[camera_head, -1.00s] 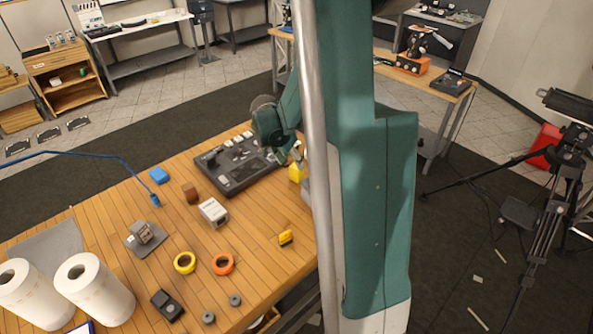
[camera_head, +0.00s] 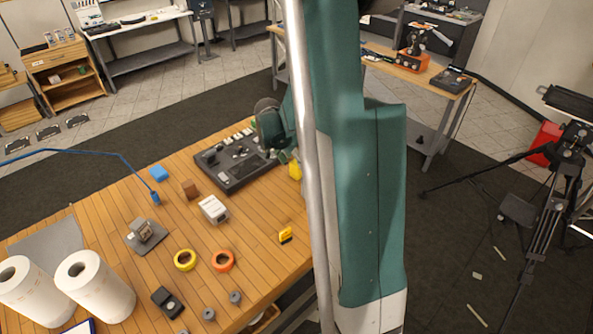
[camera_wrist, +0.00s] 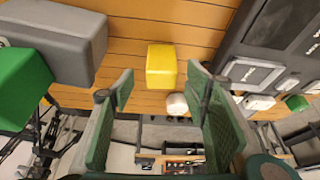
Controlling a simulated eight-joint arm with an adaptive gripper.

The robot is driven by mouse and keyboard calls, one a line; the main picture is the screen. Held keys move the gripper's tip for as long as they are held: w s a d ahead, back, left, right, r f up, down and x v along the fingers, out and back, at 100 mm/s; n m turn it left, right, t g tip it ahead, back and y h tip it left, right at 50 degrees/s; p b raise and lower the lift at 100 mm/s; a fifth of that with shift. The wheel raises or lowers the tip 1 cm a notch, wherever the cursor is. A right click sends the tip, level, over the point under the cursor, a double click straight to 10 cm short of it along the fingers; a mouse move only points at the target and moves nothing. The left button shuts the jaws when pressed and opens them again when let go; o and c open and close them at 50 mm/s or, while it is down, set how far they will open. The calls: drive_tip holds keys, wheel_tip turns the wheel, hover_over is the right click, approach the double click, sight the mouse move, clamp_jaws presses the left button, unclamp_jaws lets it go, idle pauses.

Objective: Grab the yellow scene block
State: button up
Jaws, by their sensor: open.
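The yellow scene block (camera_head: 295,170) stands on the wooden table near its far right edge, partly hidden by my arm in the head view. In the wrist view the yellow block (camera_wrist: 161,67) lies on the planks near the upper middle, beyond the gap between my fingers. My gripper (camera_wrist: 163,95) is open and empty, with one green-padded finger on each side of that gap. The fingers and the block look apart. In the head view the fingertips are mostly hidden behind my arm and a metal pole.
A dark control panel (camera_head: 238,163) lies just left of the block. In the wrist view a grey box (camera_wrist: 60,40) and a green block (camera_wrist: 22,88) sit left of the yellow block. A white rounded object (camera_wrist: 176,104) is close below it. Tape rolls and paper towels occupy the near table.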

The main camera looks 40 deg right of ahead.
sight(295, 164)
drive_tip(key=shift+f, duration=0.1)
idle(0.3)
drive_tip(key=shift+x, duration=2.5)
drive_tip(key=shift+w, duration=0.15)
drive_tip(key=c, duration=1)
